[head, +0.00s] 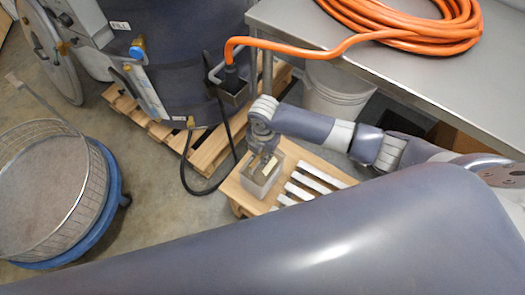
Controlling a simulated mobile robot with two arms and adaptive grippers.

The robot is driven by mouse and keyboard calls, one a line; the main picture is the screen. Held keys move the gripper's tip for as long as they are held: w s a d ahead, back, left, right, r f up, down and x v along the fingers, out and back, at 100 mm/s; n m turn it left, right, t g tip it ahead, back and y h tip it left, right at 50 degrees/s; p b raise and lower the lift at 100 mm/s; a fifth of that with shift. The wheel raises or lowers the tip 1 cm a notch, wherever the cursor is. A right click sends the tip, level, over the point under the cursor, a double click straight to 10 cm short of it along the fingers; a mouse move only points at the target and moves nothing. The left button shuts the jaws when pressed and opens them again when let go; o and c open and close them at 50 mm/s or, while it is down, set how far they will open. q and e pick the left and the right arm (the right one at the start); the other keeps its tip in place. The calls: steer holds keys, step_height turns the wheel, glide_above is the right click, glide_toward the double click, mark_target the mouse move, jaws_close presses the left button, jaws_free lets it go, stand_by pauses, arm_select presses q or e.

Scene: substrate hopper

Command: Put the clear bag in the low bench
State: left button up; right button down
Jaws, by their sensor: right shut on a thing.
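The clear bag (258,183) is a small, see-through, box-like shape with something pale inside. It is at the left part of the low bench (233,190), a light wooden bench with white slats on its right side. My right gripper (264,157) points down from above and is shut on the top of the bag. The bag looks upright; I cannot tell if its base touches the bench top. My left gripper is not in view.
A metal table (440,75) with a coiled orange hose (420,25) stands at upper right, a white bucket (335,92) beneath it. A dark drum (170,60) stands on a pallet (212,150). A wire basket (50,190) is at left. Open floor lies between.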

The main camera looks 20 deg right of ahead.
steer(key=shift+w, duration=0.1)
steer(key=c, duration=1.7)
jaws_free()
steer(key=r, duration=0.6)
steer(key=r+p, duration=0.1)
steer(key=r, duration=0.5)
steer(key=shift+s+d, duration=0.1)
steer(key=shift+s, duration=0.1)
